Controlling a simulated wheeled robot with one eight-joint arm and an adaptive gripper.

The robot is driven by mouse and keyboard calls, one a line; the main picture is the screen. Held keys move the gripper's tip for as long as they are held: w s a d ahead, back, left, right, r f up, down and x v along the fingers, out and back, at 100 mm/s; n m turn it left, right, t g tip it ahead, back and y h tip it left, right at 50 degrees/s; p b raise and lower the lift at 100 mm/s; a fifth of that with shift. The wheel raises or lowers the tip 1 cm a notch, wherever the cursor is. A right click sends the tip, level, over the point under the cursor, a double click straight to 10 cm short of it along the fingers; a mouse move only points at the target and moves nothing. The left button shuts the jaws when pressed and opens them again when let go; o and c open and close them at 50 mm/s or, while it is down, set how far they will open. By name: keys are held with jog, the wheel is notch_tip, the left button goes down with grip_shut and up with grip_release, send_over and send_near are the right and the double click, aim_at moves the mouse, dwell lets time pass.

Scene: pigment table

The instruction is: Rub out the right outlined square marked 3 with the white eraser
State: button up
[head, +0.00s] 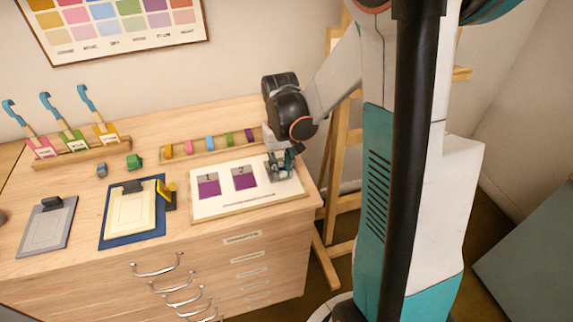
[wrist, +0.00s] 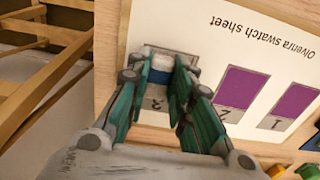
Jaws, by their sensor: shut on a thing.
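The white swatch sheet (head: 245,204) lies near the right front of the table, with outlined squares in a row; it also shows in the wrist view (wrist: 250,48). Square 1 (wrist: 291,103) and square 2 (wrist: 238,90) each have a purple fill below a grey numbered part. My gripper (head: 281,166) is low over the right square 3 (wrist: 154,103), whose grey numbered part shows between the fingers. In the wrist view my gripper (wrist: 163,76) is shut on the white eraser (wrist: 159,62), which has a blue band. The eraser hides the middle of square 3; whether it touches the sheet is unclear.
A wooden rack (head: 205,150) with several coloured pieces stands behind the sheet. A blue mat (head: 107,236) with a cream board (head: 131,212) and a grey board (head: 47,228) lie to the left. A wooden easel (head: 335,165) stands beyond the table's right edge.

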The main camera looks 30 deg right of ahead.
aim_at(269, 178)
jog(key=shift+w+a, duration=0.15)
jog(key=shift+a, duration=0.35)
jog(key=shift+a, duration=0.1)
jog(key=shift+w+a+f, duration=0.1)
jog(key=shift+w+a, duration=0.05)
jog(key=shift+a, duration=0.45)
jog(key=shift+w+a+f, duration=0.1)
jog(key=shift+w+a, duration=0.05)
jog(key=shift+a, duration=0.4)
jog(key=shift+w+a+r, duration=0.1)
jog(key=shift+a+r, duration=0.1)
jog(key=shift+r, duration=0.3)
notch_tip(269, 178, up, 6)
jog(key=p, duration=0.4)
jog(key=shift+d+p, duration=0.2)
jog(key=shift+p, duration=0.15)
jog(key=shift+r, duration=0.1)
